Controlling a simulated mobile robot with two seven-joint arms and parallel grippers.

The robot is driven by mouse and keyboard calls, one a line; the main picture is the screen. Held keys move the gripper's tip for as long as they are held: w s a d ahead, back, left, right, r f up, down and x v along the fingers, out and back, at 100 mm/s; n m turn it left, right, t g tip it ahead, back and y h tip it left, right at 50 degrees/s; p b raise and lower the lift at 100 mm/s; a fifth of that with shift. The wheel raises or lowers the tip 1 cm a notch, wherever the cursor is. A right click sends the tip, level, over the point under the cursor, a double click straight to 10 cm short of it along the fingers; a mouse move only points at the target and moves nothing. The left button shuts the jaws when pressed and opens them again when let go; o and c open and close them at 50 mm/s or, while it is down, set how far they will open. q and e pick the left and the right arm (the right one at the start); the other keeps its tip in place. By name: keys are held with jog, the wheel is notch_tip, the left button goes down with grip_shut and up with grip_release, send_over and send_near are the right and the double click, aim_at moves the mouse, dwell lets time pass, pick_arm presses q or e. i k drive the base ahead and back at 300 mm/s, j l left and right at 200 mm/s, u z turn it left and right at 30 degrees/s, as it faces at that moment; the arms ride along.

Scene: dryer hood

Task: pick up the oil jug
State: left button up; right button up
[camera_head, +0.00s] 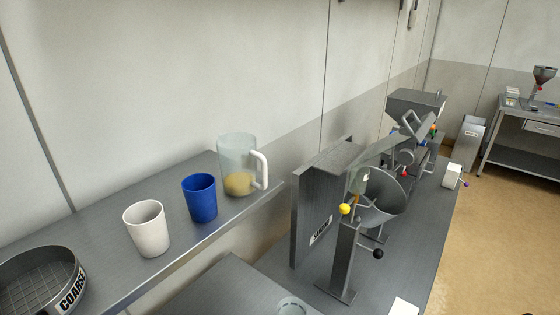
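The oil jug (238,164) is a clear jug with a white handle on its right side and a little yellow liquid at the bottom. It stands upright near the right end of the grey shelf (128,202) in the head view. Nothing is touching it. Neither of my grippers shows in this view.
A blue cup (200,197) and a white cup (147,228) stand left of the jug. A round sieve (42,282) marked COARSE lies at the lower left. Right of the shelf are a metal panel (312,208), a metal drum (378,198) and a hopper machine (415,104).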

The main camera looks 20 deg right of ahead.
aim_at(237, 155)
jog(key=i+l+u, duration=0.2)
jog(key=l+u, duration=0.15)
jog(key=i+l+u, duration=0.1)
jog(key=l+u, duration=0.25)
jog(key=i+l+u, duration=0.1)
jog(key=l+u, duration=0.25)
jog(key=l, duration=0.2)
jog(key=l+u, duration=0.4)
